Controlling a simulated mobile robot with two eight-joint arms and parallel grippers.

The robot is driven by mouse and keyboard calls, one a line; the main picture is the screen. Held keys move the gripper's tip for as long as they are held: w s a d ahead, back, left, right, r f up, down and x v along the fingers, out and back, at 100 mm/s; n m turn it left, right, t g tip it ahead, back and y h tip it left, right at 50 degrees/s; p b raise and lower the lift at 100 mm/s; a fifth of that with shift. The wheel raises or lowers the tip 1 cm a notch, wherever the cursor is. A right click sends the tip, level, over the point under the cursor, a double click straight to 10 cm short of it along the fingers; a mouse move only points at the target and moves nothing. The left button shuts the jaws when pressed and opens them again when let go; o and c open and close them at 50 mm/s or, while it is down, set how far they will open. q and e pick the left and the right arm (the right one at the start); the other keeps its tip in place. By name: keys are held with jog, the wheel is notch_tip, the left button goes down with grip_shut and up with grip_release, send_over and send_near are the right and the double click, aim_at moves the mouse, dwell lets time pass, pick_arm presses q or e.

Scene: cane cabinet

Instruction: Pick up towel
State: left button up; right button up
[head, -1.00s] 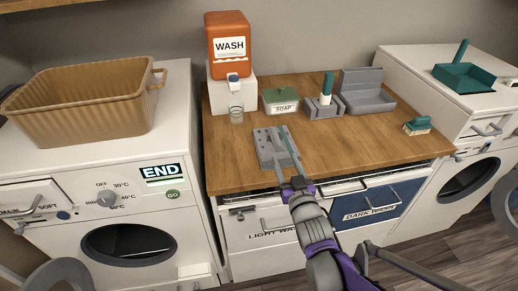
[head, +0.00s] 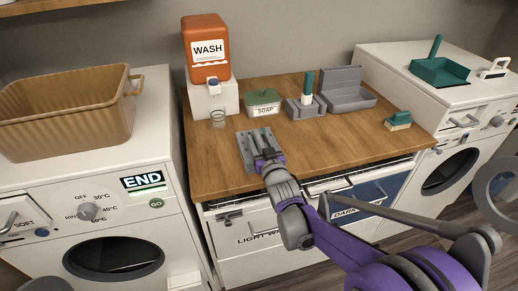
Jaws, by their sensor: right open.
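No thing in the head view is clearly a towel. A small flat grey item (head: 244,150) lies on the wooden counter (head: 212,173), near its front left. I cannot tell whether it is a folded towel. My right gripper (head: 263,139) is open and reaches over this item from the front. Its fingers overlap the item in the picture, so part of the item is hidden and I cannot tell whether they touch. My left gripper is not in view.
A soap box (head: 263,102), a wash dispenser (head: 206,48), a glass (head: 218,118), a grey holder (head: 347,87) and a brush (head: 398,120) stand on the counter. A tan basket (head: 70,115) sits on the left washer; a green dustpan (head: 440,71) lies on the right machine.

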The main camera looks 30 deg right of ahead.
jog(key=shift+c, duration=0.2)
grip_shut()
dwell(0.3)
